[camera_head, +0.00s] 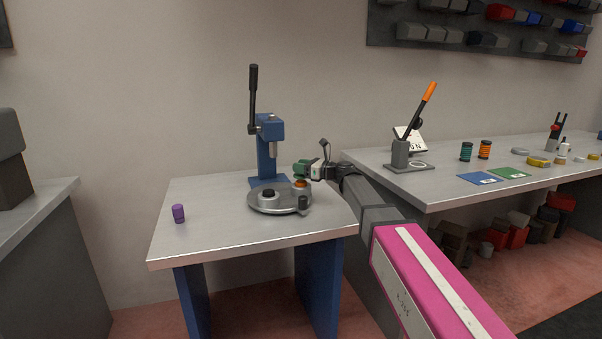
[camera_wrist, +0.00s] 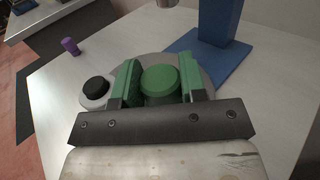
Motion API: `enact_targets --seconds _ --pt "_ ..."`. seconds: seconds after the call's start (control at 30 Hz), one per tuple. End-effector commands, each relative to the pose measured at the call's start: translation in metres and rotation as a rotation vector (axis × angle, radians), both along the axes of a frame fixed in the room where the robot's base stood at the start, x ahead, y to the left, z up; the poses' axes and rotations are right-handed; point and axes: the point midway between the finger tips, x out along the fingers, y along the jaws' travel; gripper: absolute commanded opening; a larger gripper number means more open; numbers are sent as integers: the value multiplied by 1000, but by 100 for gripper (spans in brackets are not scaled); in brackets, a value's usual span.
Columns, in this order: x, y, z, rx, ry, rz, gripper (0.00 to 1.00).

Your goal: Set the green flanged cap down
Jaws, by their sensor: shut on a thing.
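The green flanged cap (camera_wrist: 160,82) sits between the two green-padded fingers of my gripper (camera_wrist: 160,88) in the wrist view. My gripper (camera_head: 306,170) is shut on it. In the head view the gripper is above the right side of a round grey plate (camera_head: 262,205), over an orange-topped seat (camera_head: 301,184). A small gap seems to show between the gripper and that seat. In the wrist view the cap and fingers hide what is beneath, so I cannot tell whether the cap touches the seat.
A black-topped seat (camera_head: 268,194) and a dark knob (camera_head: 303,203) are on the plate. A blue lever press (camera_head: 268,150) stands behind. A purple cylinder (camera_head: 178,214) stands at the table's left. The left part of the table (camera_head: 215,220) is mostly clear.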

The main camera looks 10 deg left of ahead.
Motion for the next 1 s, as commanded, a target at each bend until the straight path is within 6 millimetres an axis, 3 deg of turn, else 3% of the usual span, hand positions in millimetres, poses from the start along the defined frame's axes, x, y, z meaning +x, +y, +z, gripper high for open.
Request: enact_targets --seconds 0.3,0.53,0.67,1.0 --pt "0 0 56 0 -3 0 10" --pt "0 -5 76 0 -1 -3 10" --pt "1 -28 64 -4 3 -21 10" --pt "-7 -155 -12 -18 8 -117 10"
